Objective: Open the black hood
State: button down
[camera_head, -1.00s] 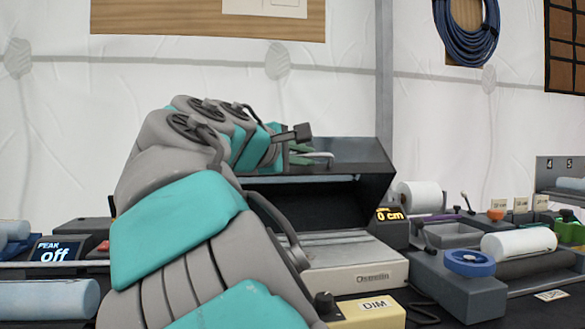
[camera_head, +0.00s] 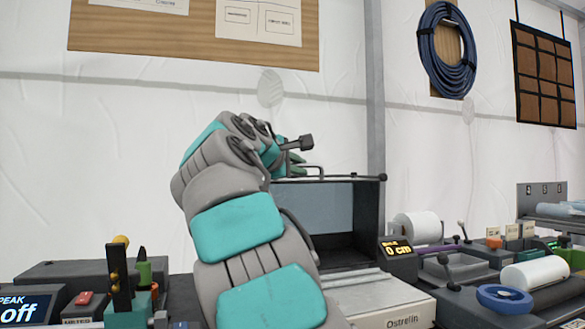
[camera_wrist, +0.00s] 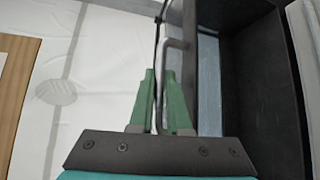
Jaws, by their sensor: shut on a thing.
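The black hood (camera_head: 370,215) stands behind the white machine marked "Ostrelin" (camera_head: 385,308). Its upper front shows a pale grey panel, with a dark opening beneath. A thin grey bar handle (camera_head: 312,167) sticks up at its upper left edge. My gripper (camera_head: 300,158) is at this handle, reached from the left by my grey and teal arm. In the wrist view, the green fingers of my gripper (camera_wrist: 160,74) are close together with the handle (camera_wrist: 187,85) at them. The contact point is partly hidden. The black hood wall (camera_wrist: 262,85) fills the right there.
A "0 cm" display (camera_head: 397,247) stands right of the hood. A black and yellow upright part (camera_head: 120,275) stands at the left.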

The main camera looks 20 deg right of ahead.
jog(key=shift+w, duration=0.2)
jog(key=c, duration=0.9)
grip_release()
jog(key=shift+s+a, duration=0.15)
jog(key=v, duration=0.7)
jog(key=shift+s+a, duration=0.2)
